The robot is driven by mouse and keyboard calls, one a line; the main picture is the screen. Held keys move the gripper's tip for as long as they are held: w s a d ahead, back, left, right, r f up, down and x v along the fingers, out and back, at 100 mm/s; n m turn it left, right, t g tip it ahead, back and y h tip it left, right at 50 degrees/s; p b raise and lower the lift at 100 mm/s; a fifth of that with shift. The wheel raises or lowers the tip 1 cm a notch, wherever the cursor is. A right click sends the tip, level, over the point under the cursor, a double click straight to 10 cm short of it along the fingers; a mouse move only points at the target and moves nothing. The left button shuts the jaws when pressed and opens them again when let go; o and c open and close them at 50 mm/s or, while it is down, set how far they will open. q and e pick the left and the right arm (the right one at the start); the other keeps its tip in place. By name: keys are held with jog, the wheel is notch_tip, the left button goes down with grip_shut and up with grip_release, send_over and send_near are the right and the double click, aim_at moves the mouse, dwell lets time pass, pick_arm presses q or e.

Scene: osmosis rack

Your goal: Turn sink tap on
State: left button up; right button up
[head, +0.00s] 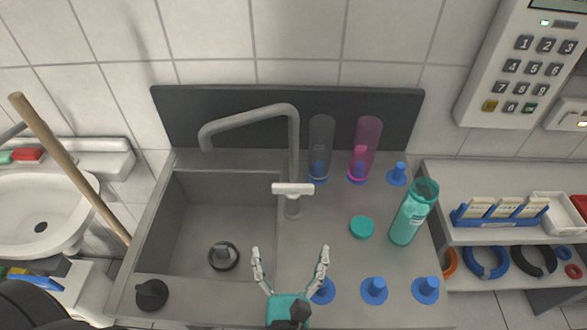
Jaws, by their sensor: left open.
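The sink tap (292,150) is a grey pipe that rises behind the sink's right edge and bends left over the basin. Its pale handle (292,189) is a short crossbar low on the front of the tap. The grey sink basin (190,215) lies to the left, with no water visible in it. My left gripper (290,252) is open and empty in front of the tap, with its fingers spread below the handle in the picture and apart from it. My right gripper is not in view.
A teal bottle (408,222) and teal cap (362,227) are right of the tap. A black plug (223,256) lies in the basin. A wooden handle (65,160) leans at left.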

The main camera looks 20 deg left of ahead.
aim_at(293, 189)
pick_arm(q)
jog(key=p+x, duration=0.6)
jog(key=x, duration=1)
jog(key=shift+w+r, duration=0.1)
jog(key=shift+w, duration=0.05)
jog(key=shift+w+a, duration=0.15)
jog(key=shift+w, duration=0.2)
jog(key=shift+s, duration=0.1)
jog(key=shift+c, duration=0.4)
jog(key=c, duration=0.8)
jog(key=shift+o, duration=0.2)
